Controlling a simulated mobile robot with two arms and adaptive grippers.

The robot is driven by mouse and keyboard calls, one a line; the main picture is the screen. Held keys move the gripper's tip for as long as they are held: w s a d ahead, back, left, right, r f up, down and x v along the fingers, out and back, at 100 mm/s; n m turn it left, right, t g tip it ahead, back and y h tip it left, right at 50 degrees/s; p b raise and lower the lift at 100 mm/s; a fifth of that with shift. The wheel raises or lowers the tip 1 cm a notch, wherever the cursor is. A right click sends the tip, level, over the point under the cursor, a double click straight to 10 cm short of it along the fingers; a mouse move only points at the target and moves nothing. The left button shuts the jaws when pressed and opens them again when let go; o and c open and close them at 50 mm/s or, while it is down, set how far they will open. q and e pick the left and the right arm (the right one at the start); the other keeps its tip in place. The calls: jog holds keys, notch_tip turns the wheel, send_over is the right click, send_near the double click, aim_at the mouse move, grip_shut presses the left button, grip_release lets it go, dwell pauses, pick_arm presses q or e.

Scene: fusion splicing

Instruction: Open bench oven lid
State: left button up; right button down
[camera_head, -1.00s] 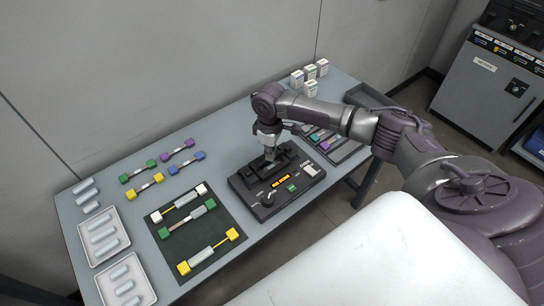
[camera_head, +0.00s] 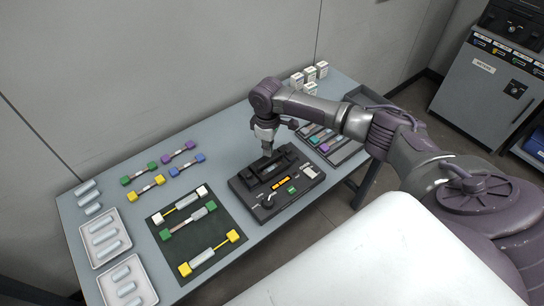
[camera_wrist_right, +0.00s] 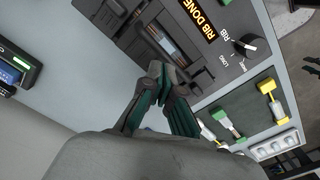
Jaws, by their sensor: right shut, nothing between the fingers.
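The bench oven (camera_head: 252,187) is a black box on the grey table, with an orange display (camera_head: 279,183), a knob and a green button. The display reads "RIB DONE" in the right wrist view (camera_wrist_right: 197,18). A recessed slot with a narrow strip inside shows on top of the oven (camera_wrist_right: 160,42). I cannot tell clearly how far the lid stands open. My right gripper (camera_head: 267,154) is shut and empty, just above the oven's rear edge; its fingertips meet beside the slot in the wrist view (camera_wrist_right: 163,72). My left gripper is not in view.
Left of the oven, a dark mat (camera_head: 211,262) holds splice pieces with coloured ends. White trays (camera_head: 84,236) with grey cylinders stand at the left. A dark tray (camera_head: 350,154) lies to the right, with small white boxes (camera_head: 310,71) behind. A wall runs behind the table.

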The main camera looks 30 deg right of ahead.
jog(key=shift+w+r, duration=0.1)
jog(key=w+r+p, duration=0.3)
jog(key=r+p, duration=0.2)
jog(key=r, duration=0.3)
jog(key=shift+a+p, duration=0.15)
jog(key=shift+p, duration=0.15)
dwell(0.5)
dwell(0.7)
